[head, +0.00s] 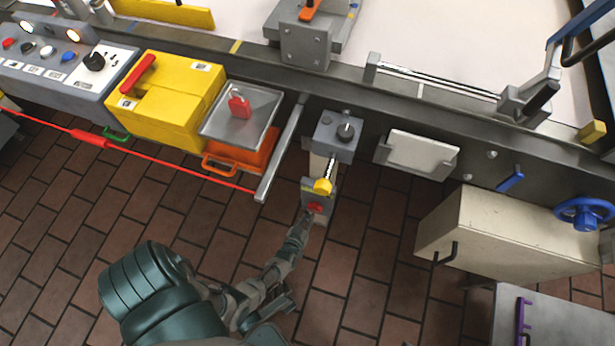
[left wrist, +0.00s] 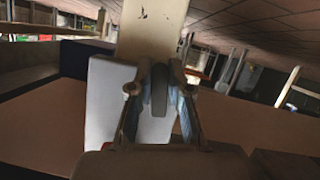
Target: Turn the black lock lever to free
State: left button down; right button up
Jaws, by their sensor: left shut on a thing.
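My left gripper (head: 303,224) reaches up to the lower end of a grey bracket fixture (head: 318,192) hanging at the front of the bench in the head view. In the left wrist view my left gripper (left wrist: 159,100) has its two fingers on either side of a dark, upright lever (left wrist: 159,88), which looks like the black lock lever. The fingers are shut on it. A pale post (left wrist: 152,30) and a light grey plate (left wrist: 108,100) stand behind it. In the head view the lever cannot be made out behind my gripper. My right gripper is not in view.
A grey bar (head: 281,150) and orange tray (head: 245,155) lie left; a cream box (head: 500,235) stands right. Brick floor is open below.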

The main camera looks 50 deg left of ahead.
pick_arm(q)
jog(key=shift+w+a+r, duration=0.1)
jog(key=shift+a+r, duration=0.05)
jog(key=shift+a, duration=0.05)
jog(key=c, duration=1.1)
grip_release()
jog(key=shift+d, duration=0.1)
jog(key=shift+d, duration=0.1)
jog(key=shift+s+d, duration=0.15)
jog(key=shift+s, duration=0.3)
jog(key=v, duration=0.6)
jog(key=shift+s+d+r, duration=0.1)
jog(key=shift+s+r, duration=0.05)
jog(key=shift+r, duration=0.05)
